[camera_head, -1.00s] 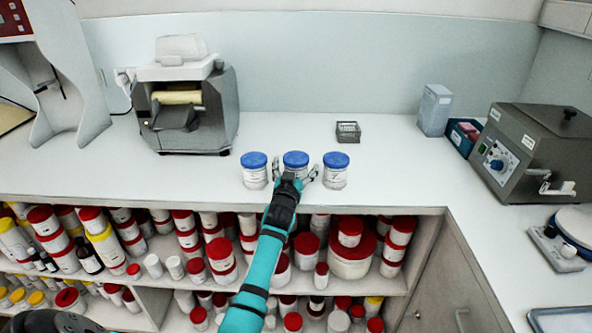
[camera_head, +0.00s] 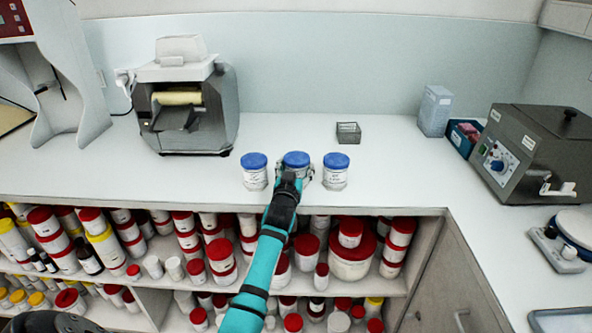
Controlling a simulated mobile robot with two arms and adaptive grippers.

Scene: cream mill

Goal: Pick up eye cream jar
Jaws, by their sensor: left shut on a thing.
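Three white jars with blue lids stand in a row near the front edge of the white counter (camera_head: 400,170): a left jar (camera_head: 254,178), a middle jar (camera_head: 296,160) and a right jar (camera_head: 336,178). Their labels are too small to read, so I cannot tell by name which is the eye cream jar. My left gripper (camera_head: 294,174) is shut on the middle jar, with its fingers at the jar's sides. The gripper hides the lower front of that jar. My right gripper is not in view.
The left and right jars stand close on both sides of my gripper. A grey roller machine (camera_head: 185,105) stands at the back left, a control-box machine (camera_head: 530,150) at the right. Shelves below hold many red-lidded containers (camera_head: 350,255).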

